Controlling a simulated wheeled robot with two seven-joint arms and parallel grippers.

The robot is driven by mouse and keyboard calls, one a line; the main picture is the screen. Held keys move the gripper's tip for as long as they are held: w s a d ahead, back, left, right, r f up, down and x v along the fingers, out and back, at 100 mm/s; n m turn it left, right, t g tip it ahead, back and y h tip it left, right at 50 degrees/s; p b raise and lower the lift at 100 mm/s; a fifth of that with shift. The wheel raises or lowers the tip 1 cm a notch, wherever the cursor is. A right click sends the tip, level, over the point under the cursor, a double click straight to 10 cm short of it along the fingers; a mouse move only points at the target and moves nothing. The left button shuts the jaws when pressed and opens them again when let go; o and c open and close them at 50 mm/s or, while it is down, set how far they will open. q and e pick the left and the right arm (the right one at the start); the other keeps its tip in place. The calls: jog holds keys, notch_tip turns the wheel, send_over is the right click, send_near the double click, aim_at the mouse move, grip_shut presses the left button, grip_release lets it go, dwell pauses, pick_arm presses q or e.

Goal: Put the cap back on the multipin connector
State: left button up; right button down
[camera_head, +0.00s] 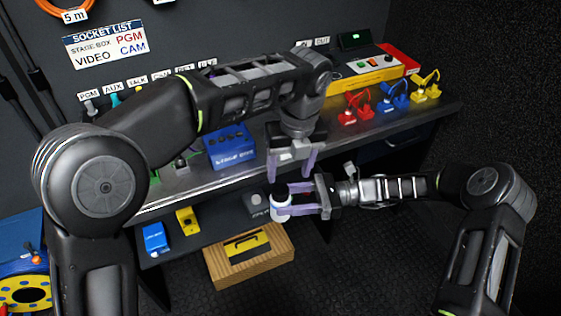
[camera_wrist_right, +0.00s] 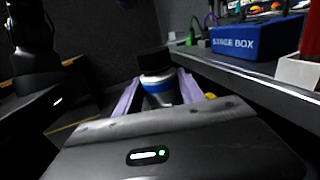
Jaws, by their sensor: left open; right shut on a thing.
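A short white cylinder with a dark top (camera_head: 281,212), apparently the multipin connector, stands upright in my right gripper (camera_head: 286,200), in front of the bench edge. In the right wrist view the cylinder (camera_wrist_right: 160,88) is pale with a blue band, held between the purple fingers. Its black top (camera_wrist_right: 156,61) may be the cap; I cannot tell whether that is a separate piece. My left gripper (camera_head: 293,174) is open and points down just above and slightly right of the dark top. Nothing shows between its fingers. No loose cap is clearly visible elsewhere.
The metal bench (camera_head: 350,137) runs behind the grippers, with a blue stage box (camera_head: 230,147) on it. Red, blue and yellow connectors (camera_head: 393,97) stand on its right. A wooden crate (camera_head: 250,264) sits below on the floor. The floor at right is clear.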

pick_arm(q)
jog(key=n, duration=0.5)
jog(key=shift+a+r+n, duration=0.2)
jog(key=shift+r+n, duration=0.05)
jog(key=shift+n, duration=0.15)
jog(key=n, duration=0.3)
jog(key=shift+w+a+r, duration=0.1)
jog(key=shift+w, duration=0.05)
jog(key=n, duration=0.5)
jog(key=shift+w+a+r, duration=0.15)
jog(key=shift+a, duration=0.15)
jog(key=n, duration=0.3)
jog(key=shift+w+a, duration=0.1)
jog(key=shift+a, duration=0.05)
jog(key=n, duration=0.5)
jog(key=shift+w+a+n+h, duration=0.2)
jog(key=shift+a+n+h, duration=0.1)
jog(key=shift+a+n, duration=0.1)
jog(key=n, duration=0.2)
jog(key=shift+n+g, duration=0.3)
jog(key=shift+n, duration=0.1)
jog(key=n, duration=0.4)
jog(key=shift+d, duration=0.2)
jog(key=n, duration=0.3)
jog(key=shift+s+n, duration=0.1)
jog(key=shift+n, duration=0.3)
